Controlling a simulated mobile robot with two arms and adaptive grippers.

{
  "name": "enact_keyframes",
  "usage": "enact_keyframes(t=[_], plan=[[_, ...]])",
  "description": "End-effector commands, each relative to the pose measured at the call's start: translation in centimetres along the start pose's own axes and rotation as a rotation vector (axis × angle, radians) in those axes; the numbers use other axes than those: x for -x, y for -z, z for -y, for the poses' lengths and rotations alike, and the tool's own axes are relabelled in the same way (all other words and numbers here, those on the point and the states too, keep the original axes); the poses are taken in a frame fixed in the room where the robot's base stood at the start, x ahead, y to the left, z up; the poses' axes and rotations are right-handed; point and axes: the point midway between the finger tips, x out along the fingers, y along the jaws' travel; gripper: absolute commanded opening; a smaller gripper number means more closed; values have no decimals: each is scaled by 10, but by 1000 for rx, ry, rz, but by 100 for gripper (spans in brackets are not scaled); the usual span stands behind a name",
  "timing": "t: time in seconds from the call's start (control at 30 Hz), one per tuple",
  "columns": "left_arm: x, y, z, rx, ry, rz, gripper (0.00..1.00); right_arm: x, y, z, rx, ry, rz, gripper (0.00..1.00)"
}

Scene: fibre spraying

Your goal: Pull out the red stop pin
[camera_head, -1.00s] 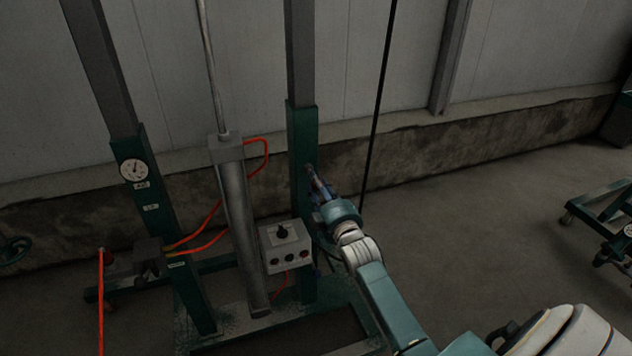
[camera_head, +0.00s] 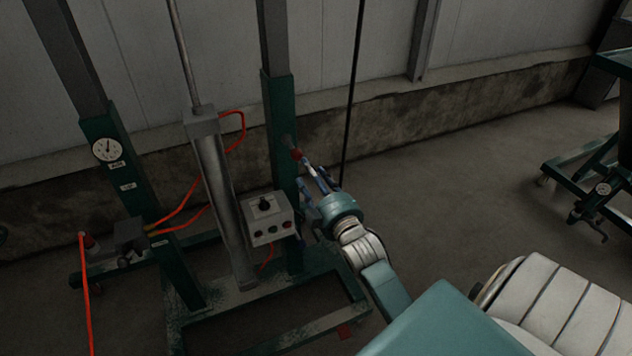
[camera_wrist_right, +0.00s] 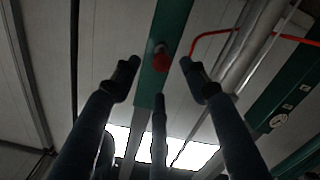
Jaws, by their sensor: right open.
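The red stop pin (camera_head: 296,153) sticks out from the green upright post (camera_head: 281,125), just beyond the fingertips of my right gripper (camera_head: 314,175). In the right wrist view, the red pin head (camera_wrist_right: 161,60) shows on the green post (camera_wrist_right: 166,35), a little ahead of and between the spread fingers. My right gripper (camera_wrist_right: 160,78) is open and empty, and I see a gap between its fingers and the pin. My left gripper is not in view.
A grey control box (camera_head: 269,218) with knobs is close to the left of my right gripper. A metal cylinder (camera_head: 217,190) with orange hoses stands further left. A black cable (camera_head: 352,90) hangs behind the gripper.

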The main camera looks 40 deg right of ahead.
Motion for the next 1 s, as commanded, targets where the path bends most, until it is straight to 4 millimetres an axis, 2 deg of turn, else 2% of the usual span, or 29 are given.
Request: enact_keyframes(t=[0.1,0.23,0.83,0.93,1.0], plan=[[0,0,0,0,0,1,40,19,-1,0,-1,1,2,44],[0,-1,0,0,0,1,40,28,-1,0,-1,0,2,44],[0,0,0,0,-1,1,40,31,-2,0,-2,1,2,44],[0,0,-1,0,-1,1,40,31,-10,12,-12,22,19,44],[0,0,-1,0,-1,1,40,33,-26,34,-34,59,49,44]])
